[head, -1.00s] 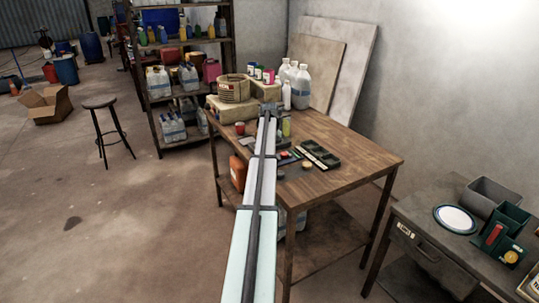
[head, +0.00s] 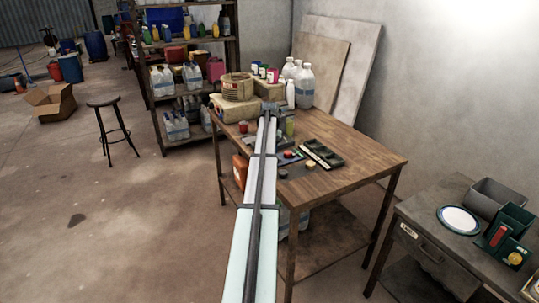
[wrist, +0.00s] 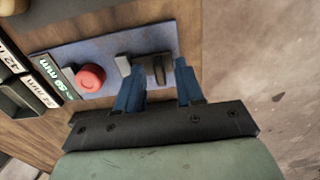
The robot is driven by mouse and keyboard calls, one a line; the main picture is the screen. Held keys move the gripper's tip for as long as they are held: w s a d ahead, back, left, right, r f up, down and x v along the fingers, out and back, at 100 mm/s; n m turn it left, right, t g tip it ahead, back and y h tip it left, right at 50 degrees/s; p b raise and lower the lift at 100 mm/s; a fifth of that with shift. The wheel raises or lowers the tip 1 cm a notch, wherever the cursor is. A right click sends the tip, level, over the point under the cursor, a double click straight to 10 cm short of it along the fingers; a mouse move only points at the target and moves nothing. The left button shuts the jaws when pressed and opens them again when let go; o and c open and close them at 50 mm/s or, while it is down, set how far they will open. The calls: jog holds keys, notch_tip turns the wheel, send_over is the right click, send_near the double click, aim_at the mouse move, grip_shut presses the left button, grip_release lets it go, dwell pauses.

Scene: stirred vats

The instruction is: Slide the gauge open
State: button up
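The gauge (wrist: 105,78) is a blue-grey plate on the wooden table in the wrist view. It carries a red round button, a lit green readout in mm, a light grey upright block (wrist: 123,66) and a dark piece (wrist: 158,70). My gripper (wrist: 161,65) has two blue fingers spread apart, one on each side of the dark piece. I cannot tell whether either finger touches it. In the head view the gauge (head: 290,154) shows beside my arm, which hides part of it; the fingers are not clear there.
A dark compartmented tray (head: 322,154) lies next to the gauge, with white mm labels in the wrist view. Bottles and a stone-like block (head: 237,87) stand at the table's back. The table's front right (head: 350,172) is clear. A grey side bench (head: 425,225) stands at right.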

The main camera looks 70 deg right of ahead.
notch_tip(320, 180, up, 14)
jog(key=shift+f, duration=0.15)
dwell(0.4)
dwell(0.4)
